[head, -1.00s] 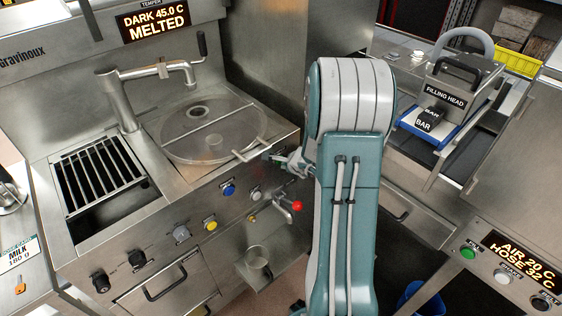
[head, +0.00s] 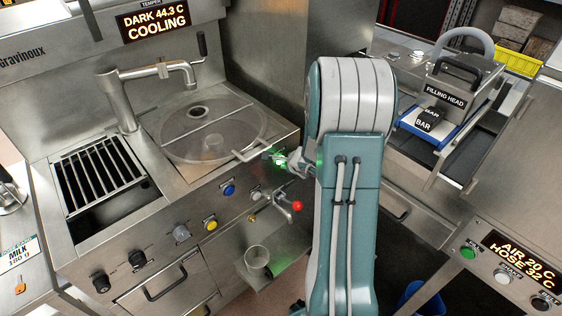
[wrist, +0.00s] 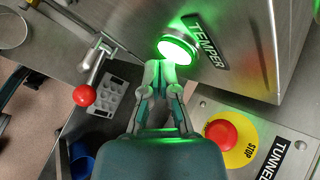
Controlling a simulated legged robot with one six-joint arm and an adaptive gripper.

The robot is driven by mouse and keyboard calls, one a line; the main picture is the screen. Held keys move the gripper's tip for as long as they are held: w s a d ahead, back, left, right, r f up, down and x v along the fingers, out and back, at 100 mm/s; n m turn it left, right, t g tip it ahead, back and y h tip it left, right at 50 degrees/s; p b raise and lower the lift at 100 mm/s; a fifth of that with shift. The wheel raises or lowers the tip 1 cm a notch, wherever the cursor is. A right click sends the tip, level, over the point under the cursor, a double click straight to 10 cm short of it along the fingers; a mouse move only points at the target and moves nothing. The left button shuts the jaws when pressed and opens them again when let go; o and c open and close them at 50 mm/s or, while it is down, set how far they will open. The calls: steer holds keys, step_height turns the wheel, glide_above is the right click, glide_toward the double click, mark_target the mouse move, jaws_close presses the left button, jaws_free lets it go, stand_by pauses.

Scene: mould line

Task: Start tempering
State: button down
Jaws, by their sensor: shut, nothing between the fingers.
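The temper button (wrist: 178,52) glows bright green beside its TEMPER label (wrist: 208,42) in the wrist view. My gripper (wrist: 162,66) is shut and empty, with its fingertips right at the lower edge of the button; I cannot tell if they still touch it. In the head view my gripper (head: 282,160) is at the panel's right end, with green light around it. The temper display (head: 154,25) reads DARK 44.3 C COOLING. The round tempering bowl (head: 215,128) lies under a clear cover.
A red-knobbed lever (wrist: 84,95) is left of my fingers, and a red stop button (wrist: 221,133) on yellow is to the right. Blue (head: 228,190) and yellow (head: 210,223) buttons sit on the panel. The filling head (head: 445,97) stands at right.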

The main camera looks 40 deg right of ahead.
steer(key=shift+s, duration=0.1)
steer(key=s, duration=0.5)
steer(key=shift+s+d, duration=0.25)
steer(key=shift+s, duration=0.15)
stand_by(0.5)
steer(key=a+r+n+g+y, duration=0.1)
steer(key=a+r+n+y, duration=0.2)
steer(key=a+r+n, duration=0.65)
steer(key=a+r+n+y, duration=0.2)
steer(key=a+r+n, duration=0.3)
steer(key=a, duration=0.8)
steer(key=s+a+r+n+h, duration=0.1)
steer(key=s+r+n, duration=0.1)
steer(key=s, duration=0.3)
steer(key=s+a+r+n+g+h, duration=0.1)
steer(key=s+a+r+n, duration=0.1)
steer(key=s+n, duration=0.3)
steer(key=s+a+r+n+g+h, duration=0.1)
steer(key=s+a+r+n+h, duration=0.1)
steer(key=s, duration=0.4)
steer(key=shift+s+r+n, duration=0.35)
steer(key=shift+r+n, duration=0.5)
steer(key=shift+r, duration=0.1)
